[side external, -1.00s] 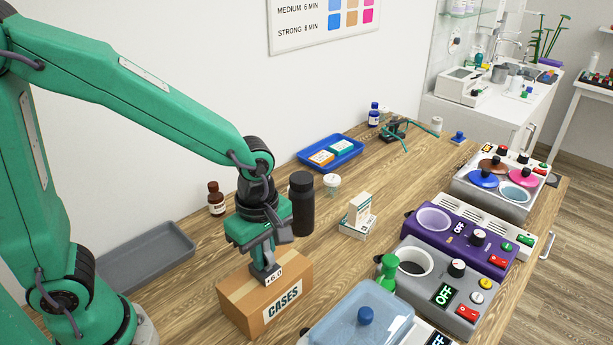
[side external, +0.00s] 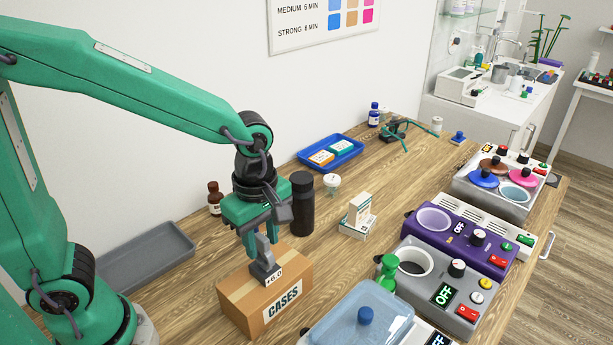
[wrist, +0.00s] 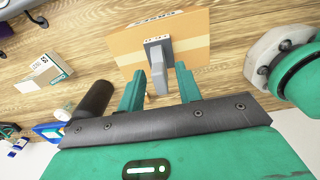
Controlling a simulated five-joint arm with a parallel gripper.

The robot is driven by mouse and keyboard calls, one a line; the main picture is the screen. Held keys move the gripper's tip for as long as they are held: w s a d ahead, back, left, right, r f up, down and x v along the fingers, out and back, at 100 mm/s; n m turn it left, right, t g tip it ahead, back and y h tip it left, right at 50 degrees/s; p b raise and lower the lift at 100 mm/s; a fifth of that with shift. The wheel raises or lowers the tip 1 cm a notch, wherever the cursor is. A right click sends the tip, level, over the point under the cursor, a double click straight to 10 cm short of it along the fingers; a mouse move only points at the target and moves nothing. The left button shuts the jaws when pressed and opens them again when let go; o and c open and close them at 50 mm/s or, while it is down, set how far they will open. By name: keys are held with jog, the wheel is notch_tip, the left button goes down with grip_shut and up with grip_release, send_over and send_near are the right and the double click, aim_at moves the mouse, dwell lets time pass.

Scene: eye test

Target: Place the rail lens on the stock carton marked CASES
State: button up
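The rail lens, a grey block marked +6.0 with an upright handle (side external: 265,270), stands on top of the brown stock carton marked CASES (side external: 235,300). In the wrist view the lens (wrist: 158,62) rests on the carton (wrist: 192,38), near its edge. My gripper (side external: 262,238) is directly above the lens. Its two green fingers are apart, one on each side of the handle, with visible gaps in the wrist view (wrist: 160,72). The underside of the lens is hidden.
A black cylinder (side external: 302,205) stands close behind my gripper, with a brown bottle (side external: 214,198) to its left. A grey tray (side external: 150,262) lies left of the carton. A blue-lidded tub (side external: 340,325) and heater units (side external: 420,285) stand to the right.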

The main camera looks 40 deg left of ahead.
aim_at(254, 262)
notch_tip(254, 262, up, 8)
jog(key=shift+r, duration=0.15)
dwell(0.3)
dwell(0.5)
jog(key=s+a+r+m+t, duration=0.1)
jog(key=s+a+m+t, duration=0.4)
jog(key=a+m, duration=0.6)
jog(key=s+m, duration=0.1)
jog(key=m, duration=0.6)
jog(key=shift+s+t, duration=0.3)
jog(key=shift+r, duration=0.1)
